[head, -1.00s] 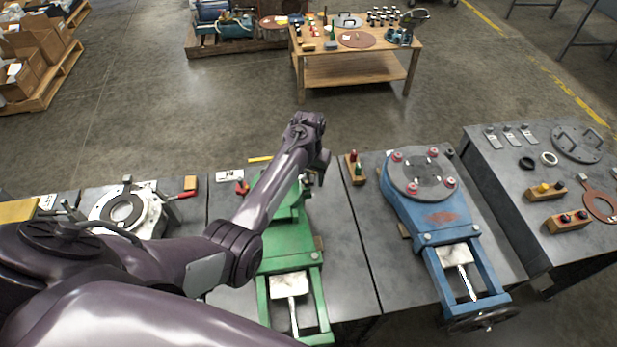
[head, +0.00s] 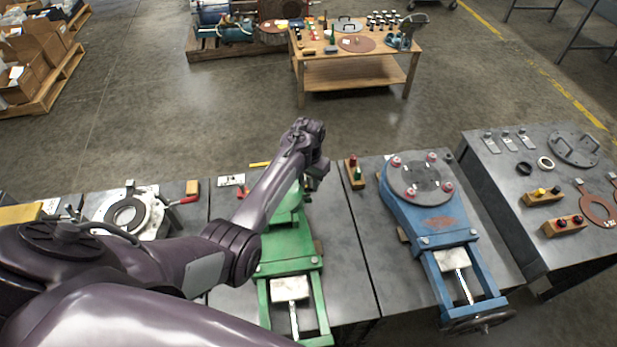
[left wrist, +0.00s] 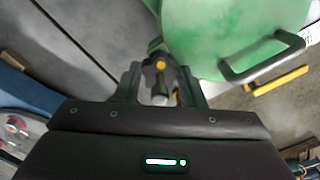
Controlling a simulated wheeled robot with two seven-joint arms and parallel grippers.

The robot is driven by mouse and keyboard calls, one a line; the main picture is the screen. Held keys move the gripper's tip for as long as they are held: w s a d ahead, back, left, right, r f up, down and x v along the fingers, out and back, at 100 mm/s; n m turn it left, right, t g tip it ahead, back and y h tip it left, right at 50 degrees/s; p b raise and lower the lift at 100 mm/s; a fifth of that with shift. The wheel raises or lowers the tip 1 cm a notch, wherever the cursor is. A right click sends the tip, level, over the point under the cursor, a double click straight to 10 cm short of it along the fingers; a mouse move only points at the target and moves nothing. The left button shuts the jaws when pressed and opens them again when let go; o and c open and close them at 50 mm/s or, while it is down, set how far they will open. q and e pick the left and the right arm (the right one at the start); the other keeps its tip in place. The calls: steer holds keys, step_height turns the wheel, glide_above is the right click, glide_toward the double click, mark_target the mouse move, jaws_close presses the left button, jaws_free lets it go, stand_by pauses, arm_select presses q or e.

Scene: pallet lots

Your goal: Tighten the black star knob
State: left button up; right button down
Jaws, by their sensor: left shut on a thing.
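The black star knob (left wrist: 160,64), dark with a yellow centre, sits between the fingers of my left gripper (left wrist: 160,84) in the left wrist view. The fingers are shut on it, and a grey cylindrical part shows just below it. In the head view my left gripper (head: 312,184) is at the far end of the green machine (head: 288,248), and my arm hides the knob there. My right gripper is not in view.
The blue machine (head: 435,215) is further right, a white ring fixture (head: 128,212) left. A grey table (head: 500,190) with knob blocks and plates is at far right.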

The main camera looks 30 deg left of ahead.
arm_select(q)
steer(key=m+p, duration=0.1)
steer(key=m, duration=0.1)
steer(key=shift+r+m+p, duration=0.2)
steer(key=shift+m+p, duration=0.15)
steer(key=shift+m, duration=0.05)
steer(key=m+p, duration=0.1)
steer(key=m, duration=0.1)
steer(key=shift+m, duration=0.3)
steer(key=m, duration=0.2)
steer(key=shift+f+m+p, duration=0.1)
steer(key=shift+m+p, duration=0.2)
steer(key=shift+p, duration=0.05)
steer(key=shift+m, duration=1.2)
steer(key=shift+f, duration=0.1)
steer(key=o, duration=1)
